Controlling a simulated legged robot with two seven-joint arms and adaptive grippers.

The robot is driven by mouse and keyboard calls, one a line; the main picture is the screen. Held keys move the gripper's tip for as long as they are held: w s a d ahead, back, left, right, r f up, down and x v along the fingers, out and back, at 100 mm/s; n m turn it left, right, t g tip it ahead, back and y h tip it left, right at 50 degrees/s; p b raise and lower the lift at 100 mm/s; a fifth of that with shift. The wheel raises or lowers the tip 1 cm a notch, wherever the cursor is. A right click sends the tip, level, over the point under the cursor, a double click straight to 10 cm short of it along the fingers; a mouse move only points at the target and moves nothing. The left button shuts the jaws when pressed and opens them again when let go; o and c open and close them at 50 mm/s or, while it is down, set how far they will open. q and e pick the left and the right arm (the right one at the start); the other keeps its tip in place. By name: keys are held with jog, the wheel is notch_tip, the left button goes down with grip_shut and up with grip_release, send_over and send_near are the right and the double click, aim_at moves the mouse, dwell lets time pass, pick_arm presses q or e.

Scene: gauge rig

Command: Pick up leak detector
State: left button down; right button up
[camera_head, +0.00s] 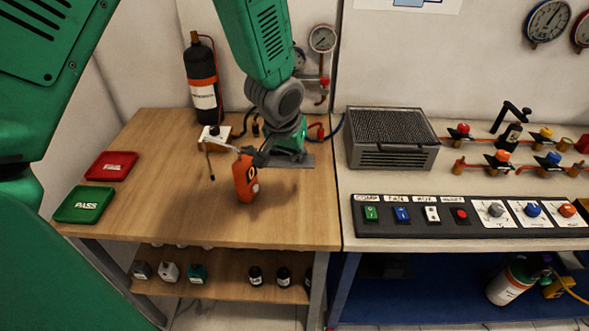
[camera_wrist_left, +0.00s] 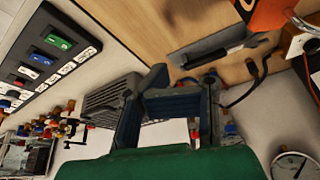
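The leak detector appears to be the orange handheld device (camera_head: 245,178) with a dark opening, upright near the middle of the wooden table. Its orange body also shows cut off at the top edge of the left wrist view (camera_wrist_left: 262,14). My left gripper (camera_head: 262,156) is just above and behind it, beside its top. In the left wrist view, the two dark fingers (camera_wrist_left: 183,82) stand apart with nothing between them, and the orange device lies outside them. Whether a finger touches it I cannot tell. My right gripper is not in view.
A red tray (camera_head: 111,166) and a green PASS tray (camera_head: 84,205) lie at the table's left. A black cylinder (camera_head: 203,80) stands at the back. A grey vented box (camera_head: 391,138) and a switch panel (camera_head: 455,217) are on the right bench. The table's front is clear.

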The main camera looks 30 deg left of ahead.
pick_arm(q)
jog(key=shift+w+d+r, duration=0.2)
jog(key=shift+d+r, duration=0.35)
jog(key=shift+r, duration=0.3)
jog(key=c, duration=0.7)
grip_release()
jog(key=shift+a, duration=0.2)
jog(key=shift+o, duration=1.2)
jog(key=shift+a+f, duration=0.1)
jog(key=shift+a, duration=0.2)
